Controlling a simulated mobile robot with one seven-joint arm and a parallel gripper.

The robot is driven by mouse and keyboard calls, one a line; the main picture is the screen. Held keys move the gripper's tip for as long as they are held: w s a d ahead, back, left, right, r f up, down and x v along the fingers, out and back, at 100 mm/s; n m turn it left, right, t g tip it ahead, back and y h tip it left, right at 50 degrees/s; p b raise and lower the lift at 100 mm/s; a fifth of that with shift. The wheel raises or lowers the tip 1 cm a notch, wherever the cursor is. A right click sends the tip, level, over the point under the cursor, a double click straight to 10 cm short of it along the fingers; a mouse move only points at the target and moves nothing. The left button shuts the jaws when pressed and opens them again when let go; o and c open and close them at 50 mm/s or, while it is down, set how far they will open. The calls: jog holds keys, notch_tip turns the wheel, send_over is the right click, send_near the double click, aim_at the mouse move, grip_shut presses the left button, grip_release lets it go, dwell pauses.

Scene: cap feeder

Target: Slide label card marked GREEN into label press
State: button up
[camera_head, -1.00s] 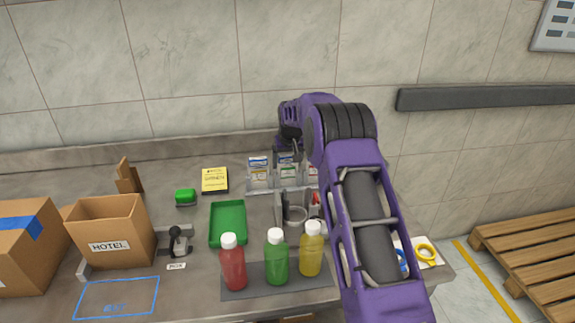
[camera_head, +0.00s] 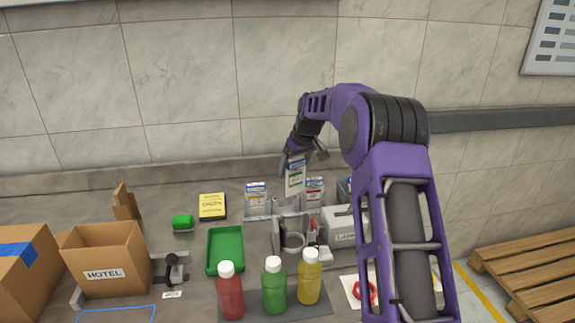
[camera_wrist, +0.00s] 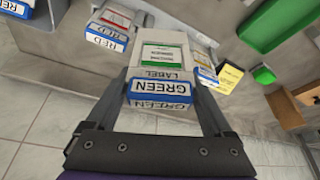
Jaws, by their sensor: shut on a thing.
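The card marked GREEN (camera_wrist: 160,88) has a blue end and a white face with a green block. In the wrist view it sits between the two fingers of my gripper (camera_wrist: 162,92), which is shut on it. In the head view the card (camera_head: 295,181) hangs upright from my gripper (camera_head: 298,158), above the card rack (camera_head: 268,208). The label press (camera_head: 342,229) is a whitish box with a partly hidden LABEL sign, right of the rack and partly behind my arm.
Other cards flank the lifted one: a left card (camera_head: 255,193) and a red card (camera_head: 314,188), marked RED in the wrist view (camera_wrist: 107,32). Red, green and yellow bottles (camera_head: 273,285) stand in front. A green tray (camera_head: 224,250) and HOTEL box (camera_head: 104,262) lie left.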

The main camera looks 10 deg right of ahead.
jog(key=s+n+g+y, duration=0.2)
jog(key=s+n+g, duration=0.2)
jog(key=s+n, duration=0.9)
jog(key=shift+d+n+y+b, duration=0.3)
jog(key=shift+d+y+b, duration=0.05)
jog(key=shift+y+b, duration=0.05)
jog(key=shift+f, duration=0.2)
dwell(0.4)
jog(key=shift+f+b, duration=0.8)
jog(key=shift+f, duration=0.4)
jog(key=shift+f, duration=0.1)
jog(key=shift+f+b, duration=1.3)
jog(key=shift+f, duration=0.75)
jog(key=shift+f, duration=0.1)
